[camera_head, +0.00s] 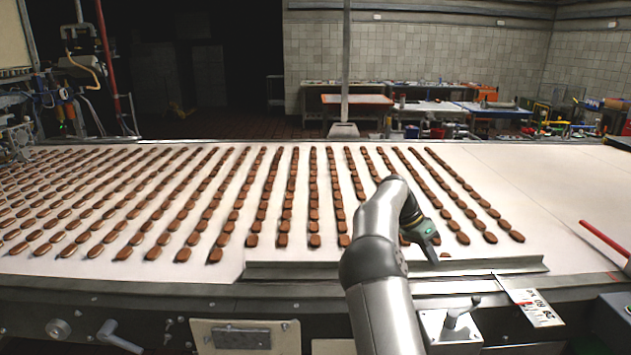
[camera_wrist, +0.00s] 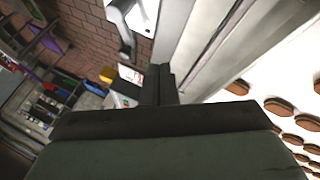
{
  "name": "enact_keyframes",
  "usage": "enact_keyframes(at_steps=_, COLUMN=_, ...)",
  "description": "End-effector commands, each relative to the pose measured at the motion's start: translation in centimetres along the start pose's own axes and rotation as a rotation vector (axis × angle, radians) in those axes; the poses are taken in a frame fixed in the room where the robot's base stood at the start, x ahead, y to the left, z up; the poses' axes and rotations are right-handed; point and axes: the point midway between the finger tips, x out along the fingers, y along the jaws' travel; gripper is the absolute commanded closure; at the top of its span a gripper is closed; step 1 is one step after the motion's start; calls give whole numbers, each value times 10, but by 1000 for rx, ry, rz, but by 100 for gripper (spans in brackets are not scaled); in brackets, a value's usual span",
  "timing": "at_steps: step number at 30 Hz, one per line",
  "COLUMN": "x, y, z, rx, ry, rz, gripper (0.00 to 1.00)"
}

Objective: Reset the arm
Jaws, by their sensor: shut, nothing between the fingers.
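My arm reaches up from the bottom of the head view and bends down at the wrist. My gripper (camera_head: 434,257) hangs just above the near edge of the belt, close to the metal guide strip. In the wrist view its dark fingers (camera_wrist: 159,88) are together with nothing between them. Rows of brown cream sandwiches (camera_head: 290,198) lie on the white belt (camera_head: 540,205) beyond and to the left of it. One sandwich (camera_head: 445,255) shows partly behind the strip, right beside the fingertips. I cannot tell whether the fingers touch anything.
A metal guide strip (camera_head: 310,270) runs along the belt's near edge. A red bar (camera_head: 605,238) juts in at the right. A lever (camera_head: 462,310) and a label card (camera_head: 535,305) sit on the front frame. The belt's right part is clear.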

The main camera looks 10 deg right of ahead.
Motion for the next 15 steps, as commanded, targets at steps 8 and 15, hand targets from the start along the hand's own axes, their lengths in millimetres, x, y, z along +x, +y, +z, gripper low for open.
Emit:
enact_keyframes(at_steps=8, x=-14, y=79, z=47, rx=-264, ry=-221, rz=-218, gripper=100)
enact_keyframes(at_steps=15, x=-36, y=159, z=149, rx=-643, ry=-274, rz=-469, gripper=100)
